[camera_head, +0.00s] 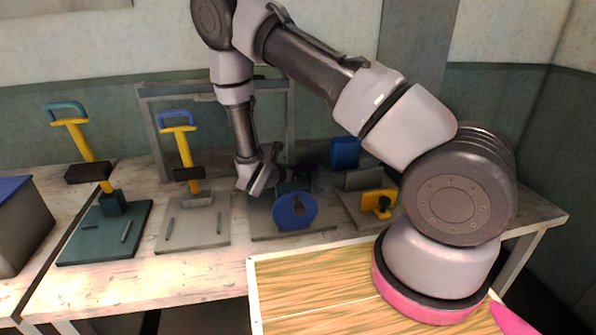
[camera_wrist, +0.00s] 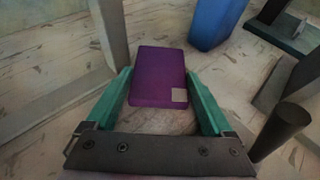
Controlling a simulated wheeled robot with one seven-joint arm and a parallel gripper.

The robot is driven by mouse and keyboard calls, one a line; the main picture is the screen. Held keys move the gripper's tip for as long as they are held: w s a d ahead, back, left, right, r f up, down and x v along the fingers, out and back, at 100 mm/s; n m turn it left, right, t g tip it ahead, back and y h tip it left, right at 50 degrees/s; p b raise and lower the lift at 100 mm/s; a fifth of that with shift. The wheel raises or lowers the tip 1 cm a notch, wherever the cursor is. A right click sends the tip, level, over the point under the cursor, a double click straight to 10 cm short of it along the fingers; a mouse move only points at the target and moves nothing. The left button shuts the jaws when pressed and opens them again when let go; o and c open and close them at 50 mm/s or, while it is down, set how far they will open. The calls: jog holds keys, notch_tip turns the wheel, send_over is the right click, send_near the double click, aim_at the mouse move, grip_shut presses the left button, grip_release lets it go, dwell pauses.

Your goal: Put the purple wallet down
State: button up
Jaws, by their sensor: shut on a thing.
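The purple wallet (camera_wrist: 158,76) shows in the wrist view as a flat block with a small pale grey square at its near right corner. My gripper (camera_wrist: 158,88) has green fingers on both sides of the wallet and is shut on it. Pale wood shows around the wallet, but I cannot tell whether it touches a surface. In the head view my gripper is mostly hidden behind my wrist, near the blue-wheel device, and the wallet is not clearly visible there.
The bench (camera_head: 95,290) holds a yellow lever press with a teal handle (camera_head: 66,108), another with a blue handle (camera_head: 177,117), a blue-wheel device (camera_head: 295,210) and a yellow clamp (camera_head: 378,203). A grey frame (camera_head: 153,130) stands behind. A blue block (camera_wrist: 215,22) is beyond the wallet.

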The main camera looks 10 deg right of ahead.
jog(key=shift+d+f, duration=0.2)
jog(key=shift+f, duration=0.05)
